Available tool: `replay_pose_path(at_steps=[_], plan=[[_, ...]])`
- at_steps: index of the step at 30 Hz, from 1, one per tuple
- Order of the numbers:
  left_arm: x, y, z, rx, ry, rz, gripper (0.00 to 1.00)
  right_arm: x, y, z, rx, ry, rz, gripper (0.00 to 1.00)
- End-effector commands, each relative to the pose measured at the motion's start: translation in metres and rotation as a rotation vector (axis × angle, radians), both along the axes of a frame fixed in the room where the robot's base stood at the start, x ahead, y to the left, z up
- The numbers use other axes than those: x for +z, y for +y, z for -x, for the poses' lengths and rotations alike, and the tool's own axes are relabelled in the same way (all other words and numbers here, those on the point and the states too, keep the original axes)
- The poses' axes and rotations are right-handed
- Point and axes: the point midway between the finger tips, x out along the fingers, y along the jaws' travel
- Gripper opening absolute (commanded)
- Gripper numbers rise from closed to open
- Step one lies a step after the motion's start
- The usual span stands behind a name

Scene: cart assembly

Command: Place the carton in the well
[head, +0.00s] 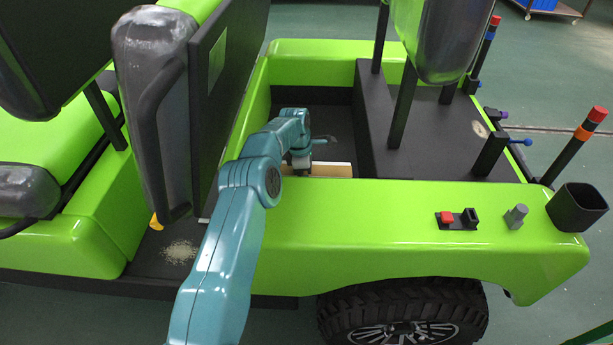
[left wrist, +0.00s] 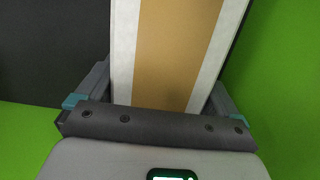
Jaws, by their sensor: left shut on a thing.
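The carton (head: 332,170) is a white box with a tan strip, sitting low inside the well (head: 322,122), just behind the green side panel. The well is a dark-floored recess with green walls. My left gripper (head: 300,165) reaches down over the side panel into it and is shut on the carton. In the left wrist view the carton (left wrist: 172,50) lies between the teal-tipped fingers of my left gripper (left wrist: 160,105), with green close by at the right. The carton's underside is hidden, so I cannot tell whether it touches the floor. My right gripper is not in view.
A black seat back panel (head: 208,85) stands left of the well. A raised black deck (head: 435,130) with posts bounds it at right. The green side panel (head: 370,215) carries a red switch (head: 447,217), a grey knob (head: 516,215) and a black cup (head: 577,207).

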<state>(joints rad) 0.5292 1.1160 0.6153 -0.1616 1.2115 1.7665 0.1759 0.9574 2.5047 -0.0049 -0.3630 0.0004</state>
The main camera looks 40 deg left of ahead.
Motion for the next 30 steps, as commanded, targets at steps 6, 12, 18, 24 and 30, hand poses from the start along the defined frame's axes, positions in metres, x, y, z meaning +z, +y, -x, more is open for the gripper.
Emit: replay_pose_path(at_steps=[6,12,18,24,30], plan=[[0.002,0.001,-0.001,0.001,-0.004,-0.002,0.10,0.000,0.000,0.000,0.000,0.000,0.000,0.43],[-0.002,0.000,0.000,0.000,-0.001,-0.001,1.00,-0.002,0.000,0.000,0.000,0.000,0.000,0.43],[0.001,0.000,0.000,0.000,-0.001,-0.001,1.00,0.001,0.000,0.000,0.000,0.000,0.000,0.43],[0.031,0.004,0.002,0.001,-0.004,-0.002,1.00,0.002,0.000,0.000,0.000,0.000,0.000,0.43],[0.078,0.010,0.007,0.001,-0.004,-0.002,1.00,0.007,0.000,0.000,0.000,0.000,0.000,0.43]])
